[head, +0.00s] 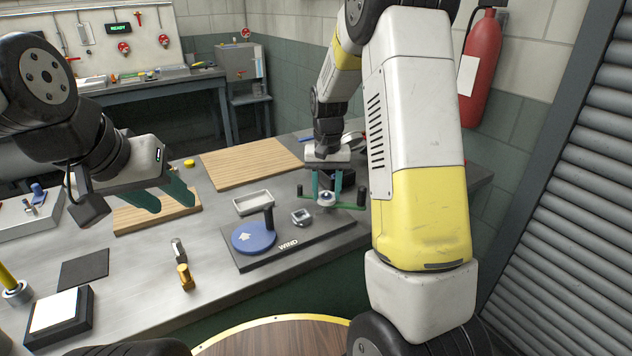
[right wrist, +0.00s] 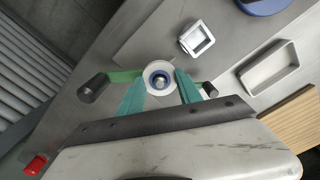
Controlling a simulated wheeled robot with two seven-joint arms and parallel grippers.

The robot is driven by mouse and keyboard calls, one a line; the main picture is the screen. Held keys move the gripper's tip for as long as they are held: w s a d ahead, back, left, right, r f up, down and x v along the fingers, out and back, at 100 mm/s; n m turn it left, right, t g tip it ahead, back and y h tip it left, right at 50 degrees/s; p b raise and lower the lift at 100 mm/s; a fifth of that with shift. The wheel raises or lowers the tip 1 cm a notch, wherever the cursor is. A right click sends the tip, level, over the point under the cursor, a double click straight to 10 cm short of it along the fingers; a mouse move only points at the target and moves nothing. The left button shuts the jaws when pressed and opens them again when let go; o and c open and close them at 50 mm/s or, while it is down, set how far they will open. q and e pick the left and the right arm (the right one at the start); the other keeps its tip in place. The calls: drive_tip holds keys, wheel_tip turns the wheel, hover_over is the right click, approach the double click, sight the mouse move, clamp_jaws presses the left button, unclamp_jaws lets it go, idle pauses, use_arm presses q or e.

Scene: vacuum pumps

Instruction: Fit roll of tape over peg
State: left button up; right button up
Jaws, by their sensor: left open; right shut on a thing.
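A small white roll of tape with a blue core (head: 327,199) is at the right end of the dark "WIND" base (head: 290,245). My right gripper (head: 326,190) is shut on it from above. The right wrist view shows the roll (right wrist: 146,76) between the teal fingertips (right wrist: 160,84), with a pale metal tip, seemingly the peg (right wrist: 159,82), inside its core. I cannot tell how far down the roll sits; the peg's lower part is hidden. A green bar with black end knobs (head: 349,207) lies beneath. My left gripper (head: 163,198) is open and empty over the table's left part.
A blue disc with a white arrow (head: 254,238) and black handle is on the base's left, with a small square grey frame (head: 301,217) nearby.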

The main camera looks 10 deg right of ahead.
drive_tip(key=shift+f, duration=0.2)
drive_tip(key=o, duration=1.4)
wheel_tip(320, 180, up, 7)
drive_tip(key=shift+f, duration=0.1)
drive_tip(key=shift+r, duration=0.55)
